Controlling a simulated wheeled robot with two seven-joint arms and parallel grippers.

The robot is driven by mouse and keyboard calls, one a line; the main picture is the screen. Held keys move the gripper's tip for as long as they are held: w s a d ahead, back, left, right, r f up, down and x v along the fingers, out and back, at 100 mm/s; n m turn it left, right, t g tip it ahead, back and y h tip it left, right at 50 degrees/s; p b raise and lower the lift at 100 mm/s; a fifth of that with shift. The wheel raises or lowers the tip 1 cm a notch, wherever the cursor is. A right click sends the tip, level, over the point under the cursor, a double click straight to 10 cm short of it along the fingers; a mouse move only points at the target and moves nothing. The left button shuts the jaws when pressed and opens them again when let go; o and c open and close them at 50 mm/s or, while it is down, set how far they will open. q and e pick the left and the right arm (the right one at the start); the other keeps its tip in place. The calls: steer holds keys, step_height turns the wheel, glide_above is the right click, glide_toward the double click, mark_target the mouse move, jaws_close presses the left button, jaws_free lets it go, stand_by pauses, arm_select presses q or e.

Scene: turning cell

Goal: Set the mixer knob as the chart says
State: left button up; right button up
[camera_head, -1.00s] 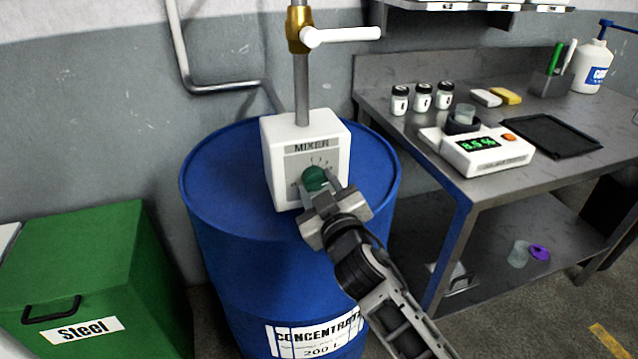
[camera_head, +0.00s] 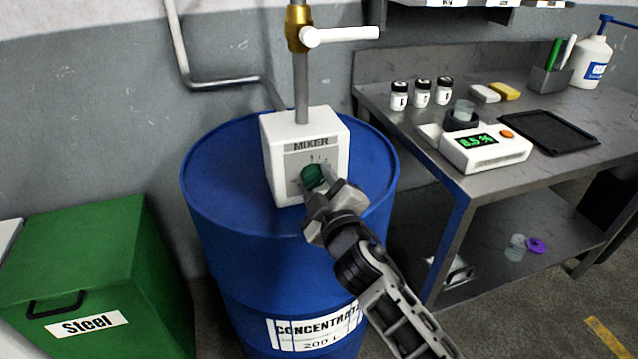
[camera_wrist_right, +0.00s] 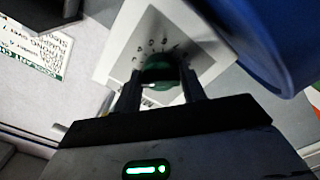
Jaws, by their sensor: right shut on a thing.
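The mixer (camera_head: 328,130) is a white box on top of a blue drum, with a grey dial plate and a green knob (camera_head: 312,176) on its front. My right gripper (camera_head: 322,190) is shut on the green knob. In the right wrist view the knob (camera_wrist_right: 160,72) sits between both fingers, with small scale marks on the plate around it; the marks are too small to read surely. A chart (camera_wrist_right: 38,42) with printed text shows partly at the left of the right wrist view; most of it is out of frame. My left gripper is not in view.
The blue drum (camera_head: 240,240) is labelled CONCENTRATE. A green Steel bin (camera_head: 80,250) stands at left. A bench (camera_head: 400,145) at right bears a meter (camera_head: 490,152) reading about 8.5 %, several jars and a black tray (camera_head: 550,133). A valve with a white lever (camera_head: 345,34) is above the mixer.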

steer(key=shift+f, duration=0.1)
steer(key=o, duration=1)
steer(key=shift+c, duration=0.2)
steer(key=b+v, duration=0.1)
steer(key=v, duration=1.5)
